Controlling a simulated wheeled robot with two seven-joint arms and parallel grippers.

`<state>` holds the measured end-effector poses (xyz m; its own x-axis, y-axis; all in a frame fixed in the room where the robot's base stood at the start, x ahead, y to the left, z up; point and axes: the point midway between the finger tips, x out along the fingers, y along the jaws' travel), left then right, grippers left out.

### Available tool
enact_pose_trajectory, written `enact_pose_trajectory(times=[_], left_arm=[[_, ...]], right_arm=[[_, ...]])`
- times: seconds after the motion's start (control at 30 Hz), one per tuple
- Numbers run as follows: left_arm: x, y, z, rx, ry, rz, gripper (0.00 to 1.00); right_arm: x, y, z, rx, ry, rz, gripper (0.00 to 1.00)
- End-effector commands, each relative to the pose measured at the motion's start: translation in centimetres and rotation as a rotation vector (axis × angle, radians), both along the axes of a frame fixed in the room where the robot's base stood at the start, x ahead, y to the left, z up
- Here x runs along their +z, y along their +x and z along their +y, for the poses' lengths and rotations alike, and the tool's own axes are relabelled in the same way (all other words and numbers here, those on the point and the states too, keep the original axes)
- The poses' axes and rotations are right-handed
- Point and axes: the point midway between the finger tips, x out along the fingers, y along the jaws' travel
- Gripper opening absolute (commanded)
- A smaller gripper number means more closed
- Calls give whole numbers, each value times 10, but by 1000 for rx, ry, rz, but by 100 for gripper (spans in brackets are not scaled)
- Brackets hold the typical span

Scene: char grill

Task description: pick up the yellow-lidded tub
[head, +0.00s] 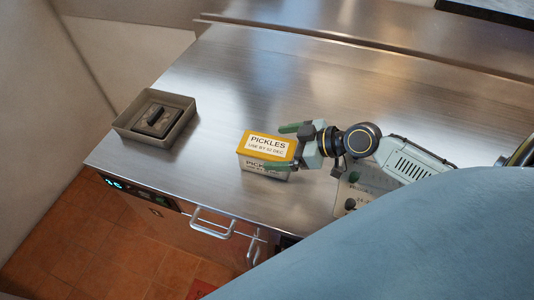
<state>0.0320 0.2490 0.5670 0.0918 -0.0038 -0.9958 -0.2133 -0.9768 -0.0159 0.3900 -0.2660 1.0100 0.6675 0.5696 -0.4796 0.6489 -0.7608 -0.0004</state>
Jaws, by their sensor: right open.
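The yellow-lidded tub (247,151), labelled "PICKLES", sits upright on the steel counter near its front edge. My right gripper (283,148) comes in from the right, low over the counter. Its two green-tipped fingers are open. One finger lies on the far side of the tub and the other at its near right side, over part of the front label. I cannot tell whether either finger touches the tub. My left gripper is not in view.
A grey open tray (187,108) with a dark block (157,120) in it stands at the counter's left end. The steel counter (240,80) behind the tub is clear. A drawer handle (212,226) juts from the counter's front. A large blue-grey shape covers the lower right.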

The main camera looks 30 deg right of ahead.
Motion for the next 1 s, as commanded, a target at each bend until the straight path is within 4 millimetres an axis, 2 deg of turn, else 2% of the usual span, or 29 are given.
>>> enact_pose_trajectory(times=[0.13, 0.3, 0.57, 0.67, 1.0], left_arm=[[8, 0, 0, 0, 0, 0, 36], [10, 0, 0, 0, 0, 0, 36], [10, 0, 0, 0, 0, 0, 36], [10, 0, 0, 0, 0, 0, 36], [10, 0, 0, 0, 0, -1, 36]], right_arm=[[-4, 18, 13, -2, 5, -2, 98], [-15, 30, 23, -2, 1, -2, 98], [-18, 31, 24, 0, -2, 0, 98], [-18, 31, 24, 0, -1, -1, 87], [-18, 31, 24, 0, -1, -1, 43]])
